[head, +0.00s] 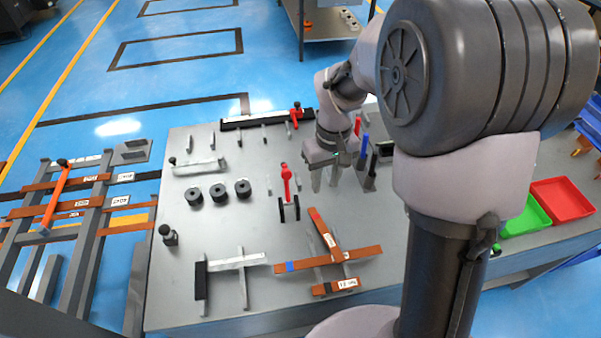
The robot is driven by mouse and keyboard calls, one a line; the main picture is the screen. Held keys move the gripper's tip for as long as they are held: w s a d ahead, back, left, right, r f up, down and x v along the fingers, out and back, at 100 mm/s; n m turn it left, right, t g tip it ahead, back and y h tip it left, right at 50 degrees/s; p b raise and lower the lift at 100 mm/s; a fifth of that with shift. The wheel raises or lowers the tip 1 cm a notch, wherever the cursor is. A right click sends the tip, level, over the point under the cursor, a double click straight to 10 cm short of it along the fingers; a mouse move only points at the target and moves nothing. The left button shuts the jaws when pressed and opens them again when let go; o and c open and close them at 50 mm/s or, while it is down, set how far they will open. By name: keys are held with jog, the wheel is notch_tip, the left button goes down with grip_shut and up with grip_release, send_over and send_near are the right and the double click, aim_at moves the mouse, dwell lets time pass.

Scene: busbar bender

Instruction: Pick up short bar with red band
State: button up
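Several copper-coloured bars lie at the front middle of the grey table. A tilted bar with a white label (320,228) crosses a longer bar with a blue band (360,252). A short labelled bar (322,290) lies in front of them. I cannot make out a red band on any of these. My gripper (325,182) points down over the middle of the table, behind these bars. Its two fingers are apart, and I see nothing between them.
Upright red and blue pieces (364,146) stand close right of my gripper. A red-handled tool (286,182) stands to its left. Black round pieces (219,192) sit further left. Green (526,217) and red (562,198) bins are at the right. A rack with bars (88,222) stands left.

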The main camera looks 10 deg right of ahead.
jog(key=b, duration=0.4)
send_over(320, 224)
jog(key=f, duration=1.1)
jog(key=shift+w+d+f, duration=0.15)
jog(key=shift+w+d, duration=0.15)
jog(key=shift+w, duration=0.05)
jog(key=f+b, duration=0.1)
jog(key=f, duration=0.1)
jog(key=f+b, duration=0.1)
jog(key=f, duration=0.1)
jog(key=s+f+b, duration=0.1)
jog(key=shift+a+f, duration=0.25)
jog(key=shift+f, duration=0.15)
jog(key=shift+r, duration=0.15)
grip_shut()
jog(key=shift+w, duration=0.1)
